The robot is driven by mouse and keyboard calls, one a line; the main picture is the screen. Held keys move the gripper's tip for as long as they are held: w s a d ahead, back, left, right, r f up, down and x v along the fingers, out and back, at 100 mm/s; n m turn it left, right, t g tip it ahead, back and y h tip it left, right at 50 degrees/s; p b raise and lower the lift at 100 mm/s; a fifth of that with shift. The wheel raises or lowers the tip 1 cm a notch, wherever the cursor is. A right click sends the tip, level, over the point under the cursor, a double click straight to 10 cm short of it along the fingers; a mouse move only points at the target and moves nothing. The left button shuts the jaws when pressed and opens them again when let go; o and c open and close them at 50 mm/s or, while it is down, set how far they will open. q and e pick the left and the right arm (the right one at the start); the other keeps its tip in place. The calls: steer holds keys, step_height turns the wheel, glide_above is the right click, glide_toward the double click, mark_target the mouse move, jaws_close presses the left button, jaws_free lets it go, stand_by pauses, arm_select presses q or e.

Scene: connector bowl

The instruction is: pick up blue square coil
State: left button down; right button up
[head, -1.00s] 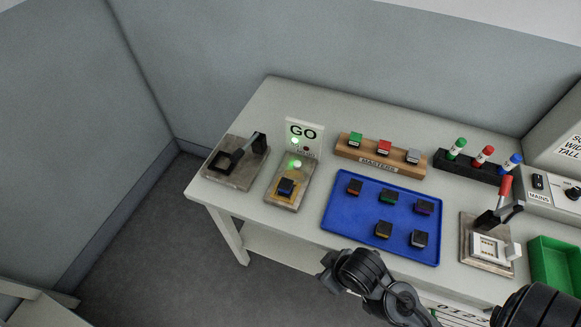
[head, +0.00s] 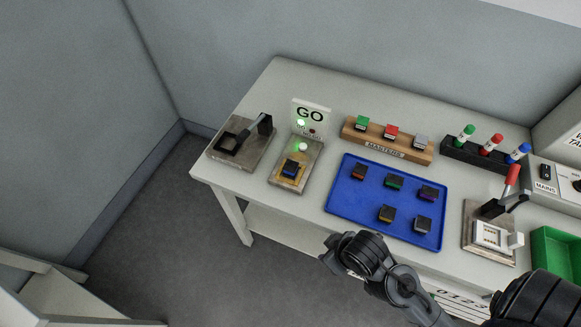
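A small black square block with a blue band, likely the blue square coil (head: 290,169), sits on the yellowish pad of the GO test board (head: 281,182) at the left of the table. A green lamp glows behind it on that board. Dark links of my arms show at the bottom. Neither gripper's fingers show in the head view.
A lever fixture (head: 240,142) stands left of the GO board. The MASTERS wooden rack (head: 408,153) and a black marker holder (head: 459,154) stand behind the tray. A red-handled press (head: 484,244) and a green bin (head: 541,253) are at the right.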

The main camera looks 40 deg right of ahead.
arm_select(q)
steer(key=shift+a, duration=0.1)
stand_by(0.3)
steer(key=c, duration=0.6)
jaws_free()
